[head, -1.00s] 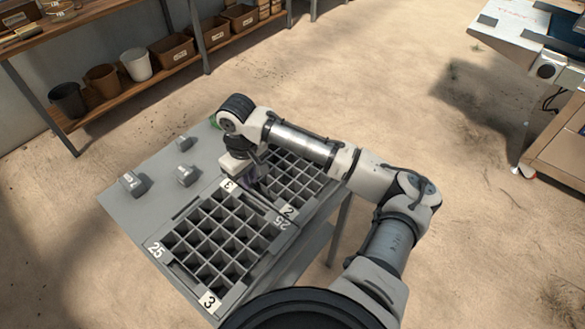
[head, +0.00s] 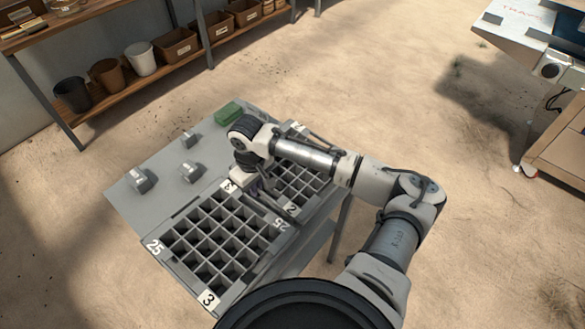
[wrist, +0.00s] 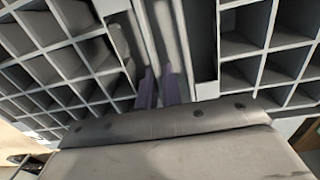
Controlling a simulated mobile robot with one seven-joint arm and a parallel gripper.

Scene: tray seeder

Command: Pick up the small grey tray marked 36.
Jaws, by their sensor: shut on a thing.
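Two grey celled trays lie side by side on a grey table. The front tray (head: 187,266) carries tags reading 25 and 3. The back tray (head: 322,188) is partly hidden by my arm; one tag reads 2. I cannot read a 36 on either. My gripper (head: 259,193) is down at the strip between the trays. In the wrist view its purple fingers (wrist: 159,82) are shut on a narrow rim between the two cell grids. I cannot tell which tray that rim belongs to. The trays appear to rest flat.
Grey blocks (head: 140,181) and a green block (head: 228,113) sit on the table's (head: 125,205) left and far parts. A wooden shelf (head: 105,112) with pots and boxes stands behind. A machine (head: 525,40) stands at the far right. Sandy floor between is clear.

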